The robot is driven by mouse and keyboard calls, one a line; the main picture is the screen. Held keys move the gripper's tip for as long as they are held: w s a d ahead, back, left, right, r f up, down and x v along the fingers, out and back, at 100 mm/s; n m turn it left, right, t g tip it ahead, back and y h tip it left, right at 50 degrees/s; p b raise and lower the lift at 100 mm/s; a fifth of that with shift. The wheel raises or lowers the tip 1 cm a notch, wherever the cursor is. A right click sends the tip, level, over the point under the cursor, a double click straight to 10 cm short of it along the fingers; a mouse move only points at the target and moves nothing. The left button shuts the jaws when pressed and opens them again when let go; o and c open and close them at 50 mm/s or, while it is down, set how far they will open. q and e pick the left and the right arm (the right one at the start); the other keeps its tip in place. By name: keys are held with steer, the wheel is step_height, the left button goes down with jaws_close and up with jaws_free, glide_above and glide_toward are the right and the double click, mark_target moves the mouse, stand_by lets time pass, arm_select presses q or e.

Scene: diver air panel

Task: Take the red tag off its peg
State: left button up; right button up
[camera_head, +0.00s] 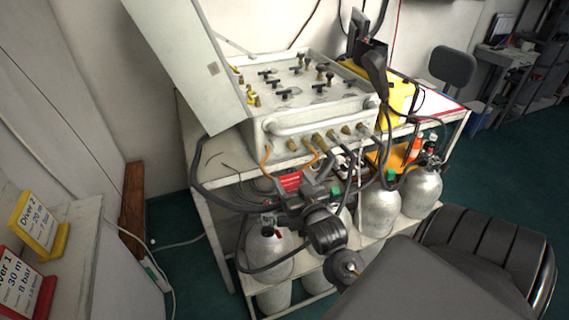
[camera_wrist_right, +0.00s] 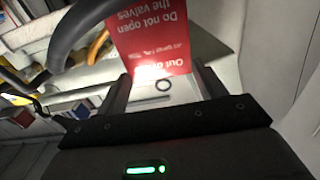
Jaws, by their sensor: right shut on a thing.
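The red tag (camera_head: 290,181) shows in front of the table's front edge, below the hoses of the grey air panel (camera_head: 305,120). It fills the upper middle of the right wrist view (camera_wrist_right: 152,35), with white print upside down, "Do not open the valves". My right gripper (camera_head: 303,191) is shut on the red tag, whose lower edge lies between the two fingers in the right wrist view. My left gripper is not in view.
Grey gas cylinders (camera_head: 380,211) stand on the shelf under the table, close behind my right arm. Black and orange hoses hang near the gripper. Yellow and red signs (camera_head: 40,221) stand on a white shelf at left. Green floor at right is clear.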

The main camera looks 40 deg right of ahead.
steer(key=shift+v, duration=2.35)
